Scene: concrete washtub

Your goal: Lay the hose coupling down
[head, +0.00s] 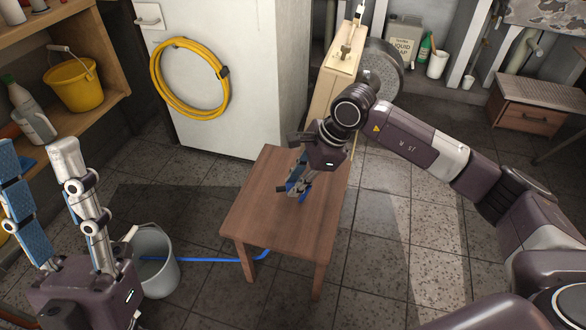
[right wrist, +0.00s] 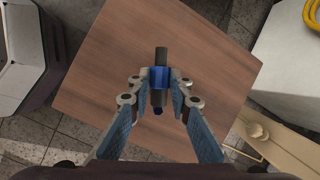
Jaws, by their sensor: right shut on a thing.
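The hose coupling (right wrist: 159,78), a short dark cylinder with a blue band, is between the fingertips of my right gripper (right wrist: 160,86) in the right wrist view. The gripper is shut on its blue middle, and the dark ends stick out. In the head view my right gripper (head: 293,190) points down over the brown wooden table (head: 262,222) and mostly hides the coupling. I cannot tell whether the coupling touches the tabletop. My left gripper (head: 36,155) is at the left with its fingers up, spread apart and empty.
The tabletop around the coupling is bare. A grey bucket (head: 158,272) stands left of the table, with a blue hose (head: 205,260) running under it. A white cabinet (head: 250,80) with a coiled yellow hose (head: 162,88) stands behind. A wooden shelf (head: 100,103) holds a yellow bucket (head: 75,88).

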